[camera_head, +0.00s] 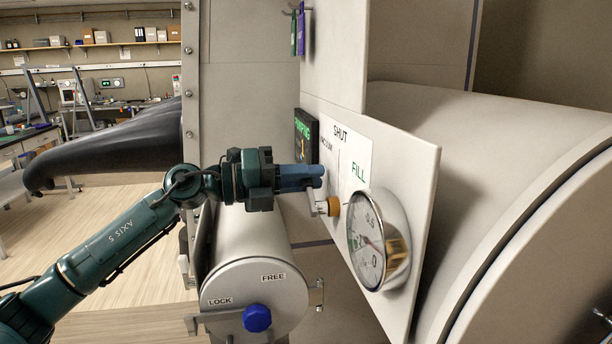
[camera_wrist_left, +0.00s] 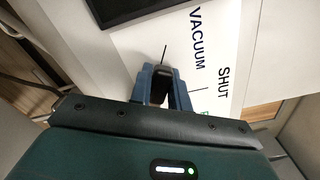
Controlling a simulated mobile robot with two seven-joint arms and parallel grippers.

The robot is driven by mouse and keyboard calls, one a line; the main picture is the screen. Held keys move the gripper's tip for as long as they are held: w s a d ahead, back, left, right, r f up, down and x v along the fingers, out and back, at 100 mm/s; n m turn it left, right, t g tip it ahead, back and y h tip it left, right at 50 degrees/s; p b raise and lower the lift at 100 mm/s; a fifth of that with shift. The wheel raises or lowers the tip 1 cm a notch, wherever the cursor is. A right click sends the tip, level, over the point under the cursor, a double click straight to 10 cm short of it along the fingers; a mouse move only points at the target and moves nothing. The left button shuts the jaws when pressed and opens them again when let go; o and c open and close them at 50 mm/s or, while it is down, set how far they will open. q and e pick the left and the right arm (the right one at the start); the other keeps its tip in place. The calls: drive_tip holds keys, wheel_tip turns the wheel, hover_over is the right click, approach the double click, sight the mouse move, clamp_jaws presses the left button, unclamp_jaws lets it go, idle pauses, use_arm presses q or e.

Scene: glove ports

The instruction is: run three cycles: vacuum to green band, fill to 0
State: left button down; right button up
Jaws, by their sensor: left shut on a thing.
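My left gripper (camera_head: 320,172) is at the valve on the white panel, its blue fingers shut on the dark valve handle (camera_wrist_left: 160,88), which they mostly hide. The handle is near the VACUUM word on the label plate (camera_head: 354,150), which also reads SHUT and FILL. Below right, the round gauge (camera_head: 366,238) has a white face, a brass-coloured rim side, a small green patch and a thin reddish needle. I cannot read the needle exactly. A dark display (camera_head: 305,138) beside the label shows green text, seemingly PUMPING, and an orange 1. My right gripper is not in view.
An orange-brown knob (camera_head: 334,206) sits just below my fingers. A small cylindrical hatch (camera_head: 250,240) marked LOCK and FREE has a blue knob (camera_head: 257,318). A black glove sleeve (camera_head: 110,145) sticks out at left. A large white cylinder (camera_head: 500,150) fills the right.

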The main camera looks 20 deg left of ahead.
use_arm(q)
drive_tip(key=shift+f, duration=0.1)
drive_tip(key=c, duration=1.4)
unclamp_jaws()
drive_tip(key=shift+o, duration=0.4)
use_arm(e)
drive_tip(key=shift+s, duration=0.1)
use_arm(q)
drive_tip(key=b+v, duration=0.8)
drive_tip(key=v, duration=0.5)
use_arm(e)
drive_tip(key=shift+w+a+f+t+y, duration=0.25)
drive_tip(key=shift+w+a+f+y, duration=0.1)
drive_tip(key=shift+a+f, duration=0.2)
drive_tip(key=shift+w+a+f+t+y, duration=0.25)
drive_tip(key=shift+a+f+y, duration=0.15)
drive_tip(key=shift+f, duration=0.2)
use_arm(q)
drive_tip(key=shift+s, duration=0.1)
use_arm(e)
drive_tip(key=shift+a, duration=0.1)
